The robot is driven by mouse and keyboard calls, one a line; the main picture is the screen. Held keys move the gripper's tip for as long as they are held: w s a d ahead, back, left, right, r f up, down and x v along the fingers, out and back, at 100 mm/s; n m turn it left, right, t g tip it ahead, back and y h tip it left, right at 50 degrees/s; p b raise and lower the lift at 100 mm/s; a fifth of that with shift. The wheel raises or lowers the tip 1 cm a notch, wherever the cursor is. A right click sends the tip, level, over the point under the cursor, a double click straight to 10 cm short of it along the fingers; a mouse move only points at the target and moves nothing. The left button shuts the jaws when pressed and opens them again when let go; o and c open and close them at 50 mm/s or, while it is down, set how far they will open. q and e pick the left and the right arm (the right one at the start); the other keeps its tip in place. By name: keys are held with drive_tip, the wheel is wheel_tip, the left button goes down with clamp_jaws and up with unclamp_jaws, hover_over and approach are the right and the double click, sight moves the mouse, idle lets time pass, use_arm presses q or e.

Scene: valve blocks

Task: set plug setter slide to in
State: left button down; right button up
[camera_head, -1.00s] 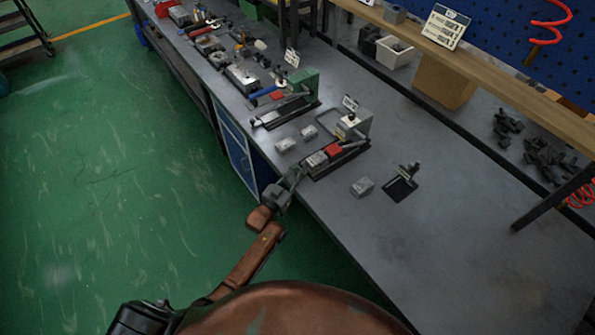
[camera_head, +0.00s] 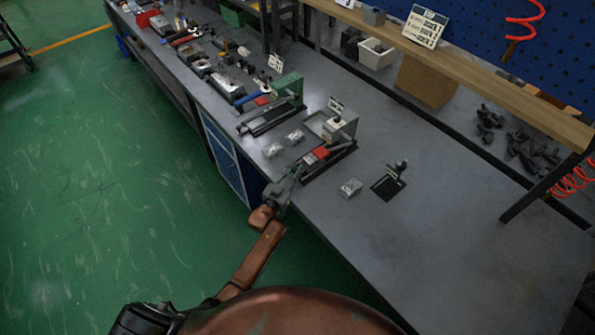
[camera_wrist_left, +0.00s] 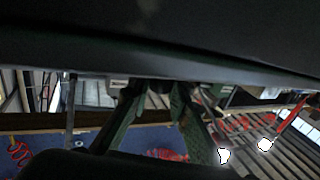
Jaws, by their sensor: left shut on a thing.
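The fixture that I take for the plug setter (camera_head: 345,124) is a grey block with a sign, a dark base rail and a red piece (camera_head: 320,153), on the bench's near edge. Its slide runs towards the lower left. My left gripper (camera_head: 294,174) is at the near left end of that slide, shut on what looks like the slide's end; the jaws hide the contact. In the left wrist view dark green gripper parts (camera_wrist_left: 155,95) show, but the held part cannot be made out. My right gripper is not in view.
A green-block fixture (camera_head: 287,88) stands farther back. Small pale blocks (camera_head: 350,188) lie beside the grey fixture, and a small black stand (camera_head: 389,184) is to the right. The bench's front right (camera_head: 450,240) is clear. A wooden shelf (camera_head: 480,78) runs above the back.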

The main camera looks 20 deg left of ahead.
use_arm(q)
drive_tip(key=c, duration=1.8)
unclamp_jaws()
drive_tip(key=shift+d, duration=0.1)
drive_tip(key=s, duration=0.4)
drive_tip(key=s+a, duration=0.1)
drive_tip(key=s, duration=0.2)
drive_tip(key=s+a, duration=0.1)
drive_tip(key=s, duration=0.3)
drive_tip(key=shift+s+a, duration=0.1)
drive_tip(key=shift+s, duration=0.25)
